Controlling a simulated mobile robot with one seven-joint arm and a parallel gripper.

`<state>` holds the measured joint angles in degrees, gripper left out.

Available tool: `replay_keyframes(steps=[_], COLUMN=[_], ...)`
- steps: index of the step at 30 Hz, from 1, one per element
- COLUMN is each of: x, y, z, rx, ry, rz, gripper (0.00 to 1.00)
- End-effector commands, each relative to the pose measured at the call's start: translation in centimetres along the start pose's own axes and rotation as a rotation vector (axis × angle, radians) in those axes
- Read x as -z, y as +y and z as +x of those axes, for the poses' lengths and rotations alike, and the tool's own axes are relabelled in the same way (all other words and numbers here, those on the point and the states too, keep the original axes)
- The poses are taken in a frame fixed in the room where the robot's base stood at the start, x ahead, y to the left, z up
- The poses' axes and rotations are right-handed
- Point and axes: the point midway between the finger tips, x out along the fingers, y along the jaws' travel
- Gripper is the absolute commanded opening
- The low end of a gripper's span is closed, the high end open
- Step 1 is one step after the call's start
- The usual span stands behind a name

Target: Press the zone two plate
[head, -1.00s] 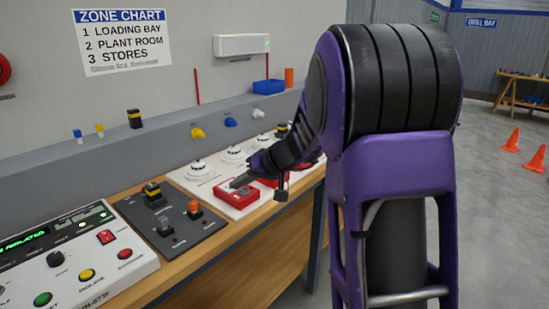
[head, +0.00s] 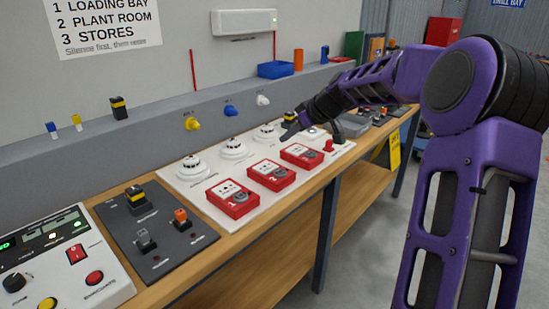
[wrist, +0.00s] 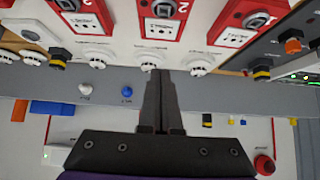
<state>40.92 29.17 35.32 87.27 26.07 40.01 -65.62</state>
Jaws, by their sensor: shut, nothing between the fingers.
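The zone two plate is on the middle red call point (head: 271,178), between call point one (head: 232,198) and call point three (head: 301,156) on a white board. The middle red unit (wrist: 163,22) shows at the top of the wrist view, its upper part cut off. My gripper (head: 289,137) is shut and empty. In the head view it appears above the board's back, behind call point three. In the wrist view my fingertips (wrist: 158,72) point toward the middle unit and appear apart from it; their height above the board is unclear.
White detectors (head: 232,149) line the board behind the call points. A dark switch panel (head: 158,230) and a control panel (head: 60,262) lie to the left. Blue, yellow and white fittings (head: 231,111) stick out from the grey ledge behind. Open floor lies right of the bench.

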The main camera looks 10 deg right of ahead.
Motion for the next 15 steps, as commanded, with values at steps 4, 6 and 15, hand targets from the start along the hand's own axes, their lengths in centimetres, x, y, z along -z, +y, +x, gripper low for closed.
replay_keyframes(steps=[4,6,15], x=[0.1,0.1,0.0], y=[0.1,0.1,0.1], z=[-0.1,-0.1,1.2], rx=[-0.002,-0.002,0.0], ry=[0.001,0.001,0.0], rz=[-0.004,-0.004,-0.003], gripper=[0.0,0.0,0.0])
